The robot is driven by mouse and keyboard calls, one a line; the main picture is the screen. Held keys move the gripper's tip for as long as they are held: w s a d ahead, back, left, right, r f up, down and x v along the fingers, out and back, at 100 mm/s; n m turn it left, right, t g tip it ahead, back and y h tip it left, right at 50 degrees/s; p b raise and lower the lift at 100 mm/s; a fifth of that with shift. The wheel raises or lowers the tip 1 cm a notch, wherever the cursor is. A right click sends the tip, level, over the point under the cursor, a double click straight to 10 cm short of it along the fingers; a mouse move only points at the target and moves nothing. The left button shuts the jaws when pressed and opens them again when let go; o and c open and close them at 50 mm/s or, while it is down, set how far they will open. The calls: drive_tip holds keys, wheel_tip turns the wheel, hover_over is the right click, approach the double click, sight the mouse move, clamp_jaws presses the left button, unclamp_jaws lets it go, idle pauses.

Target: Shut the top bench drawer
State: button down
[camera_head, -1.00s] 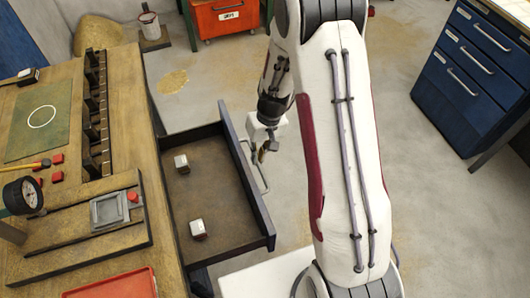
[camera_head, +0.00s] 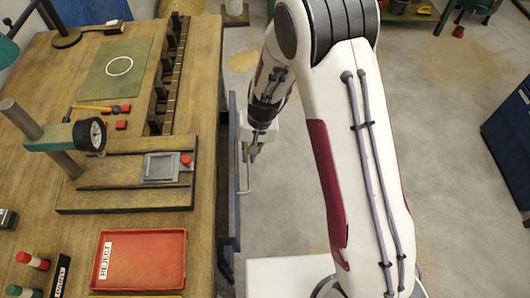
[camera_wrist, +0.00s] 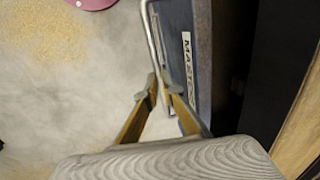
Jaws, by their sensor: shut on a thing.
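The top bench drawer shows its blue-grey front (camera_head: 233,175) close along the bench's right edge in the head view; its inside is hidden there. In the wrist view the drawer front (camera_wrist: 203,60) carries a partly readable white label, and a dark strip lies between it and the wooden bench edge. The metal bar handle (camera_head: 245,180) stands out from the front; it also shows in the wrist view (camera_wrist: 152,38). My gripper (camera_head: 252,152) is at the handle, its two fingers (camera_wrist: 162,93) closed around the bar.
The wooden bench (camera_head: 205,230) holds a red reject tray (camera_head: 140,258), a dial gauge stand (camera_head: 75,135) and a green mat (camera_head: 115,70). Open grey floor (camera_head: 440,130) lies right of my arm. A blue cabinet (camera_head: 508,135) stands at the far right.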

drive_tip(key=shift+a+f, duration=0.1)
drive_tip(key=shift+a, duration=0.5)
drive_tip(key=c, duration=2.2)
unclamp_jaws()
drive_tip(key=shift+o, duration=0.2)
wheel_tip(320, 180, up, 12)
drive_tip(key=d, duration=0.2)
drive_tip(key=shift+d, duration=0.15)
